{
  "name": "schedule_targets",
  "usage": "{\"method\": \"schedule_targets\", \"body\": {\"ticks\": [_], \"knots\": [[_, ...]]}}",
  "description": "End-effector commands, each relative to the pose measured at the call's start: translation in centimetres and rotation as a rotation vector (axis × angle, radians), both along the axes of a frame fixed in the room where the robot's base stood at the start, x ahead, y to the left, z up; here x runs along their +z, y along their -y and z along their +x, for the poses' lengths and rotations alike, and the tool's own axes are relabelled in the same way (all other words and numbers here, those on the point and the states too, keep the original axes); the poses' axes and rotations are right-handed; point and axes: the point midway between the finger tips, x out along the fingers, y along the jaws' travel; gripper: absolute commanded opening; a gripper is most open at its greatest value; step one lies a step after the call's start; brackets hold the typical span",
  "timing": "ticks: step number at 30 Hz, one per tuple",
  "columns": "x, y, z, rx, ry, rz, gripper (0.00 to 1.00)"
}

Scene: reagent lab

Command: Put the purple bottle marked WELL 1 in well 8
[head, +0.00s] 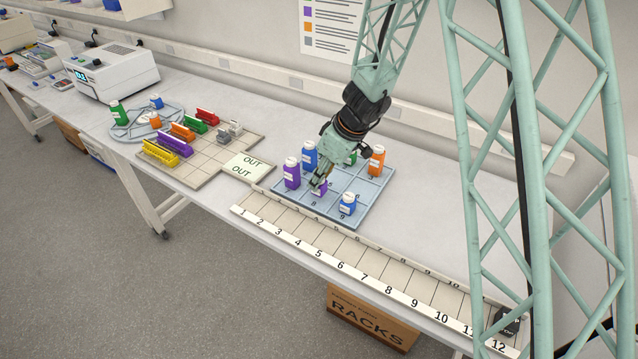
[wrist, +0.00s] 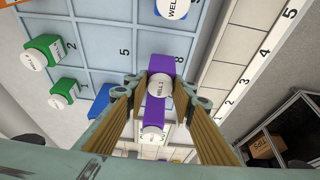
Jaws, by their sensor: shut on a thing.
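My gripper (head: 318,183) is shut on a short purple bottle (head: 321,188). In the wrist view its white cap, marked WELL 1 (wrist: 158,89), shows between the fingers. The bottle is at well 8 of the pale blue well tray (head: 335,213), beside the printed 8. I cannot tell whether its base touches the tray. A taller purple bottle (head: 292,176) stands to its left, and a short blue bottle (head: 347,205) stands to its right in the same front row. Part of the held bottle is hidden by the fingers in the head view.
A blue bottle (head: 309,157), a green bottle (head: 352,159) and an orange bottle (head: 376,161) stand farther back on the tray. The wrist view shows two green bottles (wrist: 42,50) (wrist: 64,91). A numbered rack strip (head: 372,270) runs in front. Well 5 looks empty.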

Motion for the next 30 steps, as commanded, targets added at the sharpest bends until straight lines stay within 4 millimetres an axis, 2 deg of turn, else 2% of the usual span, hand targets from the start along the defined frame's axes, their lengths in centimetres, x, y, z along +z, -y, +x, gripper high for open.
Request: {"method": "schedule_targets", "body": {"ticks": [9, 29, 30], "knots": [[-2.0, 0.0, 0.0, 0.000, 0.001, 0.000, 0.13], [-2.4, 0.0, 0.0, 0.001, 0.001, -0.001, 0.13], [-2.3, 0.0, 0.0, 0.001, 0.001, -0.001, 0.27]]}}
